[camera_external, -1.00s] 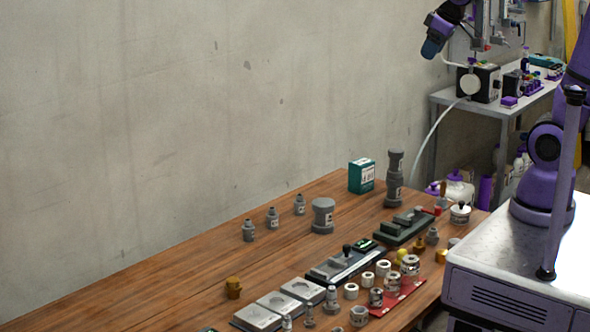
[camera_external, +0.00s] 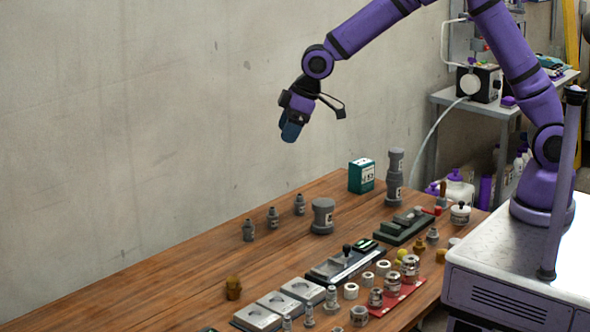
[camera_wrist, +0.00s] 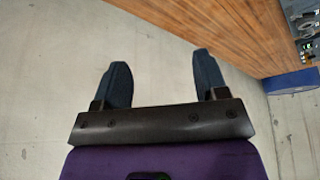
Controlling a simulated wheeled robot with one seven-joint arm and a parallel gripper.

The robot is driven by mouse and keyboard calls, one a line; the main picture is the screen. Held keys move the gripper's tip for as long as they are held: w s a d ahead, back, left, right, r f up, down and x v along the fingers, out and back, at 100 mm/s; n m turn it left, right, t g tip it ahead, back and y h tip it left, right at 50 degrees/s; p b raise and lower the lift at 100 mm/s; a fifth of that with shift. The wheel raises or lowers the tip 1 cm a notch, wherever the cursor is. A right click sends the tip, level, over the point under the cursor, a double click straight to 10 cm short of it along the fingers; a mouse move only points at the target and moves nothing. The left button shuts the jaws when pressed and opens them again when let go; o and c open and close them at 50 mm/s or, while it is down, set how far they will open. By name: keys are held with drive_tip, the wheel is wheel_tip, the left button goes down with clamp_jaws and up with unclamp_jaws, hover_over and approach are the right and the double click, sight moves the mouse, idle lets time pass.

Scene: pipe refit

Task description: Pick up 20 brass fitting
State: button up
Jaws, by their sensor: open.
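A brass fitting (camera_external: 233,288) stands alone on the left part of the wooden table in the external view. Smaller brass-coloured pieces (camera_external: 400,257) and (camera_external: 441,255) stand near the right edge. I cannot read a size mark on any of them. My gripper (camera_external: 290,131) hangs in the air above the far part of the table, well apart from every fitting. In the wrist view my gripper (camera_wrist: 162,72) is open, its two dark fingers wide apart with nothing between them. No brass fitting can be made out in the wrist view.
Grey fittings (camera_external: 322,216) and a green box (camera_external: 361,176) stand at the back of the table (camera_external: 180,285). Trays (camera_external: 343,265), metal plates (camera_external: 280,304) and several white and metal rings crowd the front right. The table's left and middle are mostly clear.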

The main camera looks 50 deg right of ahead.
drive_tip(key=a+f+n+g, duration=0.1)
drive_tip(key=a+f+n, duration=0.1)
drive_tip(key=a+f, duration=1.1)
drive_tip(key=n+y, duration=0.1)
approach(233, 279)
drive_tip(key=a+f, duration=0.1)
drive_tip(key=shift+g, duration=0.3)
drive_tip(key=x, duration=0.4)
drive_tip(key=shift+w+a+f, duration=0.1)
drive_tip(key=shift+f, duration=0.2)
drive_tip(key=shift+w+d+x, duration=0.1)
drive_tip(key=shift+x, duration=1)
drive_tip(key=shift+w+d+x, duration=0.1)
drive_tip(key=shift+w+x, duration=0.05)
drive_tip(key=shift+x, duration=0.95)
drive_tip(key=shift+w+d+x, duration=0.1)
drive_tip(key=shift+x, duration=0.95)
drive_tip(key=c, duration=0.9)
